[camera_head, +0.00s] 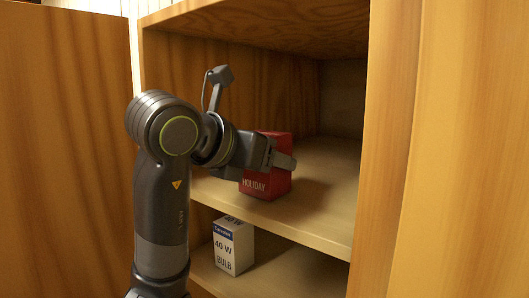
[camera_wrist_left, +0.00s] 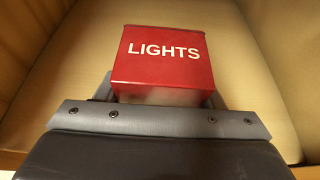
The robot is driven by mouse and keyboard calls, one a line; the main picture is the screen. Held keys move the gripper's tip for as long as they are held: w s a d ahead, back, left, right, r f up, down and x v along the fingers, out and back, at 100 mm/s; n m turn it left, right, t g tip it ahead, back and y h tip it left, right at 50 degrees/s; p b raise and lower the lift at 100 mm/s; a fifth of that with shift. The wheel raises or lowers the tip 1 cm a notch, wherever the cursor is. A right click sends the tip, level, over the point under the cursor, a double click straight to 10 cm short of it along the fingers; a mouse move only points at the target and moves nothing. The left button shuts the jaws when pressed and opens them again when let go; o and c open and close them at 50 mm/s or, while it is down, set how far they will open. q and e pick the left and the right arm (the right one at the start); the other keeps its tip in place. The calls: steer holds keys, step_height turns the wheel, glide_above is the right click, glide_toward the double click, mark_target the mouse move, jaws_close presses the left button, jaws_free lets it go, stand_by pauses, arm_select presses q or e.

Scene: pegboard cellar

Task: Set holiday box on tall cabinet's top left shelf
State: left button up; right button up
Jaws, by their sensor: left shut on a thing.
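The holiday box (camera_head: 268,183) is a red box with "HOLIDAY" on its front in the head view. In the left wrist view its top face (camera_wrist_left: 165,68) reads "LIGHTS". My left gripper (camera_head: 277,158) reaches in from the left and is shut on the box. The box is upright, at or just above the upper shelf (camera_head: 325,200) of the tall cabinet; I cannot tell whether it touches the board. The gripper hides part of the box. My right gripper is not in view.
A white and blue 40 W bulb box (camera_head: 234,248) stands on the shelf below. A wooden door panel (camera_head: 65,150) is at the left and another wooden panel (camera_head: 440,150) at the right. The upper shelf is clear around and behind the red box.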

arm_select(q)
steer(key=shift+f+b, duration=0.25)
steer(key=shift+b, duration=0.15)
steer(key=o, duration=1.1)
steer(key=shift+r, duration=0.1)
steer(key=shift+c, duration=0.2)
